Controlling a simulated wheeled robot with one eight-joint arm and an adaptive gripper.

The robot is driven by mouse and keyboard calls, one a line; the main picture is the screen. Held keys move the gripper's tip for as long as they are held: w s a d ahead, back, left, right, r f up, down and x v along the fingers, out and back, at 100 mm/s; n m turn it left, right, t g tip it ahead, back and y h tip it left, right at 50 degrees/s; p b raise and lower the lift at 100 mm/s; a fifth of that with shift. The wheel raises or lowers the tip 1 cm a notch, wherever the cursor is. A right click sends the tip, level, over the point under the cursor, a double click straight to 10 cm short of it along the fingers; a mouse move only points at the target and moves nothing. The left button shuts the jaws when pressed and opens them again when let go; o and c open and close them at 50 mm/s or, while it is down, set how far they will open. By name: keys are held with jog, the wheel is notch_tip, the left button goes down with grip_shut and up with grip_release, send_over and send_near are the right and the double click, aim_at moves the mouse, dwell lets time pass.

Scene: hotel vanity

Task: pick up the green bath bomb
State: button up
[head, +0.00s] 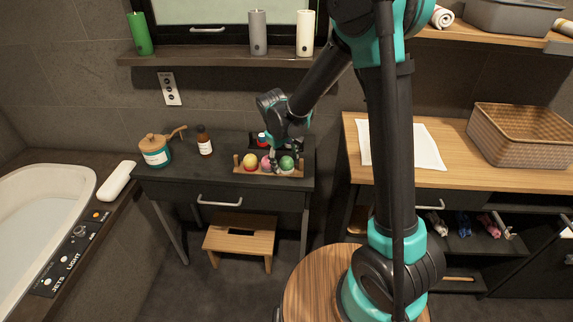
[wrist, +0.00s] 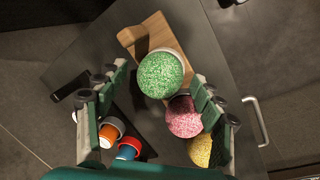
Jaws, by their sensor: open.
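The green bath bomb (head: 287,163) sits at the right end of a small wooden holder (head: 238,169) on the dark vanity table. It also shows in the wrist view (wrist: 161,75), speckled green, ahead of and between my fingers. A pink bath bomb (wrist: 184,117) is beside it, and a yellow one (wrist: 201,150) is beyond the pink, partly hidden by my right finger. My gripper (head: 283,150) is over the holder, open and empty. In the wrist view its fingers (wrist: 160,108) are spread wide, and I see no contact with the green ball.
Two small bottles, one orange (wrist: 110,132) and one blue (wrist: 127,148), stand near the left finger. A brown bottle (head: 204,141) and a teal-labelled jar (head: 155,151) stand further left on the dark table (head: 226,181). A shelf (head: 200,55) with candles is above.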

jog(key=shift+c, duration=0.6)
jog(key=c, duration=1.2)
jog(key=shift+o, duration=0.2)
